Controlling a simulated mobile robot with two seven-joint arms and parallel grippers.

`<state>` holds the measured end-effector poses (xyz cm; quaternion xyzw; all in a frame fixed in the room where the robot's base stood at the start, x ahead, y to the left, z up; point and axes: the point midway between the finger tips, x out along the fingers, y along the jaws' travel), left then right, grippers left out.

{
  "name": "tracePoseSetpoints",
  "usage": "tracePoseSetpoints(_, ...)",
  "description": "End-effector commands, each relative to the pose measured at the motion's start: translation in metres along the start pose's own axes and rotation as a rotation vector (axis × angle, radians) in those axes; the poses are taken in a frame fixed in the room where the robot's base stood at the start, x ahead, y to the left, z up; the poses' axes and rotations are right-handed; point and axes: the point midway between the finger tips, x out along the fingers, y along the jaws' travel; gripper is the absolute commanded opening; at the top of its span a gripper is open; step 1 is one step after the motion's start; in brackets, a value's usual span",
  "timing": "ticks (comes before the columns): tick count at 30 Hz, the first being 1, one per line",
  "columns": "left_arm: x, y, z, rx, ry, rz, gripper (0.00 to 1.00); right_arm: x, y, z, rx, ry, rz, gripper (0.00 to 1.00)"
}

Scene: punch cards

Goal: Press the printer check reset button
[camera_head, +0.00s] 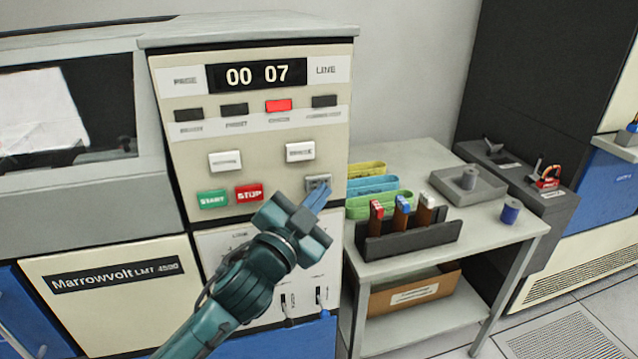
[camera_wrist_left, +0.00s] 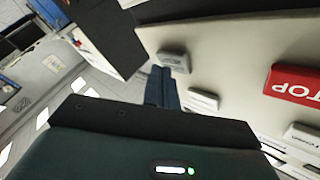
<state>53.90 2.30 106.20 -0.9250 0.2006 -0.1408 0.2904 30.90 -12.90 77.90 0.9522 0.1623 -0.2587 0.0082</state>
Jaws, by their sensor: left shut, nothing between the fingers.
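The printer's cream control panel (camera_head: 250,145) fills the middle of the head view. A small grey button (camera_head: 318,182) sits at its lower right, right of the red STOP button (camera_head: 249,193); its label is too small to read. The grey button (camera_wrist_left: 174,62) also shows in the left wrist view. My left gripper (camera_head: 317,196) is shut and empty, its fingertips right at the grey button's lower edge in the head view. In the wrist view, the fingertips (camera_wrist_left: 160,74) appear close beside it. I cannot tell whether they touch it. My right gripper is out of view.
A red indicator (camera_head: 279,105) is lit under the "00 07" display (camera_head: 257,75). Green START (camera_head: 212,199) and two white buttons are nearby. A side table (camera_head: 480,225) at right carries a card rack (camera_head: 415,235), coloured card bundles and a grey tray (camera_head: 446,190).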

Motion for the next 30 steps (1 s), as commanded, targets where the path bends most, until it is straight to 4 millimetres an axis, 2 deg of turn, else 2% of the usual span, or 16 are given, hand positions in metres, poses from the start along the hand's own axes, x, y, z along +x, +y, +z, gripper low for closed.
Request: tracePoseSetpoints(30, 0.0061, -0.0046, 0.0043, 0.000, 0.000, -0.001, 0.00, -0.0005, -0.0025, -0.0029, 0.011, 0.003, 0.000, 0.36)
